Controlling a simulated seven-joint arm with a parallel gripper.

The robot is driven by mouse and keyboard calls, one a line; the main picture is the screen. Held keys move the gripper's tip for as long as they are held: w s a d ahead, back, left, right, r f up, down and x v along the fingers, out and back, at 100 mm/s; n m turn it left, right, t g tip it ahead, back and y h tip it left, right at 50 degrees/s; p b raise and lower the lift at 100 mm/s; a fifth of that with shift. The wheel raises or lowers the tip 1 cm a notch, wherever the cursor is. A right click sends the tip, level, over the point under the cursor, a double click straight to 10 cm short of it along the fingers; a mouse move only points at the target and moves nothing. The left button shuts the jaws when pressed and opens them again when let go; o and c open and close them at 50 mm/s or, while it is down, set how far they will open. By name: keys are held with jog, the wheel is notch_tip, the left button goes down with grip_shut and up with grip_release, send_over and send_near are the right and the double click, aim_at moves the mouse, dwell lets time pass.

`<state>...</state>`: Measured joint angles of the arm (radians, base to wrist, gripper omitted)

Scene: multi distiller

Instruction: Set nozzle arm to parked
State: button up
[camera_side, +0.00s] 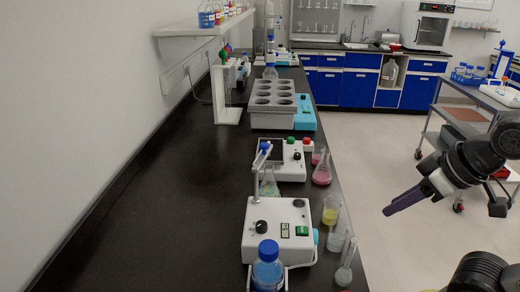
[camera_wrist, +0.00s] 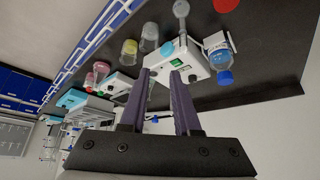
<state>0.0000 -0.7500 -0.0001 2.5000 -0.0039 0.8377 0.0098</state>
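A white bench device (camera_side: 262,250) with a dark knob and a green switch stands at the front of the black counter. A thin grey-white arm (camera_side: 257,178), which looks like the nozzle arm, rises from its rear left and ends near a blue part, above or in front of a flask (camera_side: 268,188). The device also shows in the wrist view (camera_wrist: 196,64), beyond my fingers; I cannot make out the arm there. My gripper (camera_side: 388,211) is in the air right of the counter, apart from the device. In the wrist view its two purple fingers (camera_wrist: 161,72) are apart with nothing held between them.
A blue-capped bottle (camera_side: 267,270) stands in front of the device. A yellow beaker (camera_side: 330,212), other glassware and a pink flask (camera_side: 322,172) line the counter's right edge. Behind are a second white device (camera_side: 290,168) and a grey rack (camera_side: 270,118). The counter's left is clear.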

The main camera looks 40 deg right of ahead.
aim_at(261, 145)
jog(key=o, duration=0.4)
jog(key=w+r+n+t, duration=0.1)
jog(key=w+r+t, duration=0.6)
jog(key=w, duration=0.6)
notch_tip(261, 145, up, 3)
jog(key=shift+w+d+f, duration=0.15)
jog(key=shift+d+f, duration=0.05)
jog(key=shift+d, duration=0.25)
jog(key=w+a+r+n+t+y, duration=0.2)
jog(key=w+t, duration=0.2)
jog(key=w, duration=0.5)
jog(key=w+d+f+y, duration=0.1)
jog(key=w+d+f, duration=0.1)
jog(key=f, duration=0.6)
jog(key=w+d+f+y, duration=0.1)
jog(key=w+f+y, duration=0.15)
jog(key=f, duration=0.45)
jog(key=x, duration=1.3)
jog(key=shift+w+d+h, duration=0.25)
jog(key=shift+w+h, duration=0.15)
jog(key=shift+h, duration=0.05)
jog(key=shift+f, duration=0.15)
grip_shut()
